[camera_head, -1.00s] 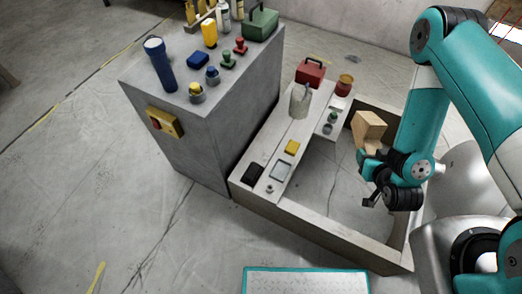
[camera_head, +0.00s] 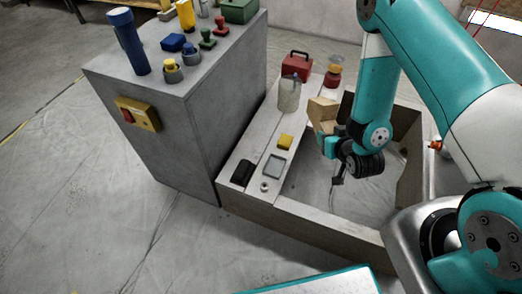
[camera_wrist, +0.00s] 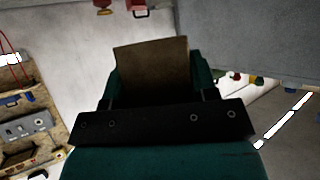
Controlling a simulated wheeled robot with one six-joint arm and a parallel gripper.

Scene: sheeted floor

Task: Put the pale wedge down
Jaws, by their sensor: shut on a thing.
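The pale wedge (camera_head: 322,112) is a light wooden block with a sloped face. It is held in my gripper (camera_head: 327,136), above the low grey-walled frame on the floor. In the wrist view the wedge (camera_wrist: 150,70) shows as a brownish face between the teal fingers of my gripper (camera_wrist: 152,85). The fingers are shut on it. The wedge's lower part is hidden by the gripper and wrist.
The frame's floor looks bare.

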